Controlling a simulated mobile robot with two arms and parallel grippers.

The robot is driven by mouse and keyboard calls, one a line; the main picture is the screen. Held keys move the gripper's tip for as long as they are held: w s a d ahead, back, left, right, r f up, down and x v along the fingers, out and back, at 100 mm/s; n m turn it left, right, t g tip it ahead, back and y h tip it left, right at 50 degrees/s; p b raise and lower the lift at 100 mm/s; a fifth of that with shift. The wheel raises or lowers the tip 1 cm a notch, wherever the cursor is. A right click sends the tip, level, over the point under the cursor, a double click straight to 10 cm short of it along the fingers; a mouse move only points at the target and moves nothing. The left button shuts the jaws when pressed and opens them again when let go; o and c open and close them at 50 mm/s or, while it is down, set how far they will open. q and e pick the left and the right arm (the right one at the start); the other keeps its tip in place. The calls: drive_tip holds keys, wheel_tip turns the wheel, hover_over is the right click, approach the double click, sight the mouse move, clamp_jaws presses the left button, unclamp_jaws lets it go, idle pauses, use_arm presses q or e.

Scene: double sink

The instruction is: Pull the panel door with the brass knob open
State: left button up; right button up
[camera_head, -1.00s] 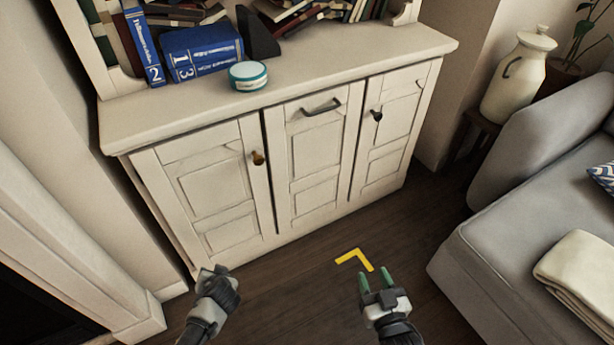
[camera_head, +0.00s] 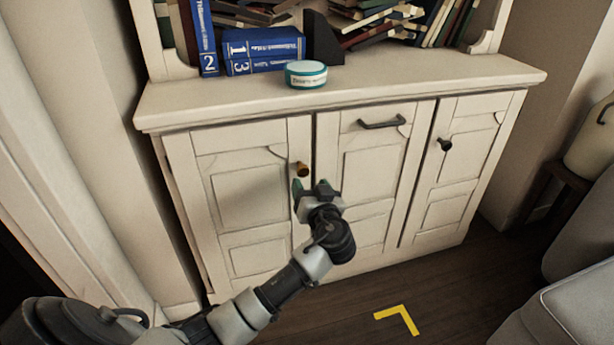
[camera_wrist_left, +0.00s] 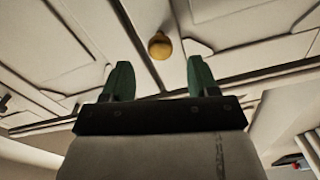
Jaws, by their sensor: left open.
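The brass knob (camera_head: 302,169) sits at the upper right edge of the left panel door (camera_head: 250,195) of the cream cabinet. That door looks shut. My left gripper (camera_head: 304,187) is just below the knob in the head view, with its fingers pointing at the cabinet. In the left wrist view the green fingertips (camera_wrist_left: 160,80) are spread apart and empty, and the knob (camera_wrist_left: 160,46) shows beyond them, roughly midway between. No contact with the knob is visible. My right gripper is out of view.
The middle front (camera_head: 375,165) has a bar handle (camera_head: 382,123), and the right door (camera_head: 462,165) has a dark knob (camera_head: 445,145). Blue books (camera_head: 263,52) and a round tin (camera_head: 306,74) stand on top. A grey sofa (camera_head: 575,310) is at lower right. A yellow floor mark (camera_head: 402,317) lies on open floor.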

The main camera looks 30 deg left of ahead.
sight(304, 175)
use_arm(q)
drive_tip(key=b+x, duration=0.1)
drive_tip(key=x, duration=0.5)
drive_tip(key=shift+w+a, duration=0.1)
drive_tip(key=shift+a, duration=0.05)
clamp_jaws()
